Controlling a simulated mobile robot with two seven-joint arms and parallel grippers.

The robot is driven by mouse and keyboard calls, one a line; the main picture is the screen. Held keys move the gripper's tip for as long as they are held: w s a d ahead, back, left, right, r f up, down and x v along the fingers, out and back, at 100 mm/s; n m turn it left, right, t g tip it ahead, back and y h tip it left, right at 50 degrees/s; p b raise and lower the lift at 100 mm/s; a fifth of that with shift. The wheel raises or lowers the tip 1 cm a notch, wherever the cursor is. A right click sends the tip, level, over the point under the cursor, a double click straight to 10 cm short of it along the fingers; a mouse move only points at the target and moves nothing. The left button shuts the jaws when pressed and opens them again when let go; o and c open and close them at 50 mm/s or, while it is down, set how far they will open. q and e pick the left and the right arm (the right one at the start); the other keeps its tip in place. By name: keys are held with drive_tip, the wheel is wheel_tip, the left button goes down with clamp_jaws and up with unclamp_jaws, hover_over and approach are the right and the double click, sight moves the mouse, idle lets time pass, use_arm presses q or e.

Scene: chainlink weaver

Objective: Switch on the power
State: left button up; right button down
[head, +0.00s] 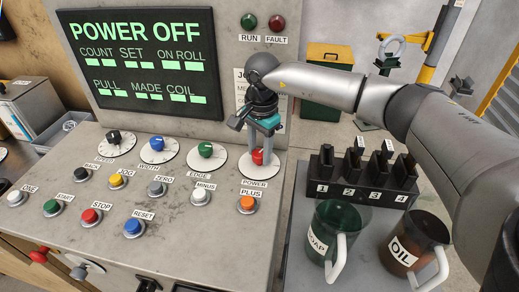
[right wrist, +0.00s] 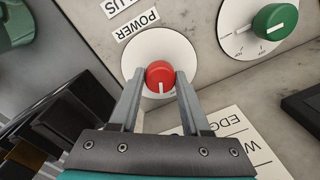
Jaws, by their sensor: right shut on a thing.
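The red power knob (head: 257,157) sits on a white round dial (head: 245,168) at the right of the sloped control panel, above the label POWER. My right gripper (head: 261,150) reaches down to it from above. In the right wrist view the two fingers of my right gripper (right wrist: 160,84) are shut on the red knob (right wrist: 160,73), one on each side. The knob's white pointer mark points toward the gripper's palm in that view. The display (head: 140,58) reads POWER OFF. My left gripper is not in view.
Green, blue and black knobs (head: 205,150) stand in a row to the left, with several push buttons (head: 132,227) below. At right are a black numbered rack (head: 360,175), a green SOAP jug (head: 335,225) and a brown OIL jug (head: 418,235).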

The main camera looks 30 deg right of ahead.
sight(258, 155)
drive_tip(key=m, duration=0.6)
drive_tip(key=shift+r+p, duration=0.1)
drive_tip(key=shift+p, duration=0.2)
drive_tip(key=m+p, duration=0.1)
drive_tip(key=m, duration=0.6)
drive_tip(key=shift+w, duration=0.1)
idle(0.3)
drive_tip(key=shift+c, duration=1.9)
unclamp_jaws()
wheel_tip(258, 155, up, 15)
drive_tip(key=shift+s+a, duration=0.25)
drive_tip(key=shift+r, duration=0.1)
